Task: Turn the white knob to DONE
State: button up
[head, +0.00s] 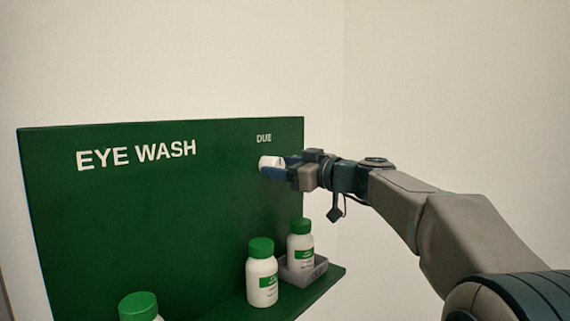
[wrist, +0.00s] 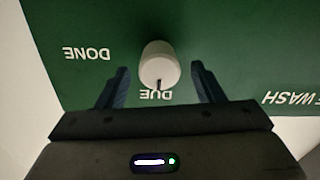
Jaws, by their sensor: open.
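The white knob (head: 270,162) is on the green EYE WASH board (head: 120,210), below the word DUE near the board's upper right. In the wrist view the knob (wrist: 159,64) sits between the words DONE and DUE, which appear upside down. A dark mark on the knob points at DUE. My gripper (wrist: 160,78) is open, with one dark blue finger on each side of the knob and a gap on both sides. In the head view my gripper (head: 272,168) hides part of the knob, and DONE is not visible there.
White bottles with green caps stand below: one at the lower left (head: 140,308), one on the green shelf (head: 262,275), and one (head: 300,245) in a grey tray (head: 312,272) at the right. The space right of the board is clear apart from my arm.

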jog(key=c, duration=1)
jog(key=shift+f+b, duration=0.15)
jog(key=shift+b, duration=0.15)
jog(key=m+b, duration=0.5)
jog(key=m, duration=1.3)
jog(key=shift+w+f+t, duration=0.1)
jog(key=shift+t, duration=0.3)
jog(key=shift+m, duration=0.3)
